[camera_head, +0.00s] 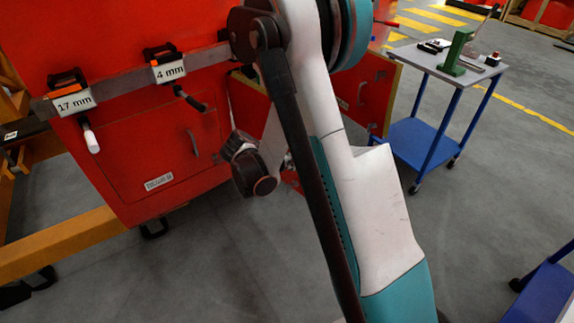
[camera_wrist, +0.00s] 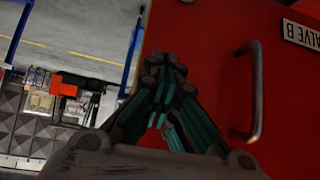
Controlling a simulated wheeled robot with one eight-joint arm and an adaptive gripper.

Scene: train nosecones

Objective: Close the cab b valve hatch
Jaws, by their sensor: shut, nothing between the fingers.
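The cab B valve hatch (camera_wrist: 215,50) is a red panel that fills the right of the wrist view. It has a dark bar handle (camera_wrist: 253,95) and a white label ending in "VALVE B" (camera_wrist: 301,33). In the head view a red hatch panel (camera_head: 378,85) with a handle stands out at an angle from the red body, behind my arm, and appears open. My gripper (camera_wrist: 165,66) is shut and empty, its fingertips in front of the panel's left part, left of the handle. I cannot tell whether they touch. My arm hides the gripper in the head view.
A closed red hatch (camera_head: 160,150) with a handle and label is on the body at left. Tags reading 17 mm (camera_head: 74,102) and 4 mm (camera_head: 170,71) hang above it. A blue trolley (camera_head: 425,143) stands right of the open panel. Grey floor lies between.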

